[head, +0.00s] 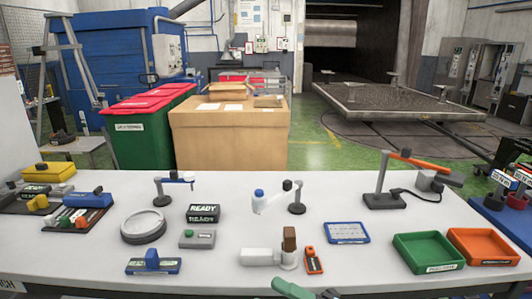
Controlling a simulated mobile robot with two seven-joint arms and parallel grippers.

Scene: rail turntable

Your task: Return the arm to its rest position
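No gripper of mine shows in the head view. The frame does not make clear which arm the task means. A green handle (291,288) is partly cut off at the bottom edge.
On the white table (215,268) are a round grey dish (143,226), READY blocks (203,213), a blue-framed panel (346,232), a green tray (427,253) and an orange tray (483,247).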

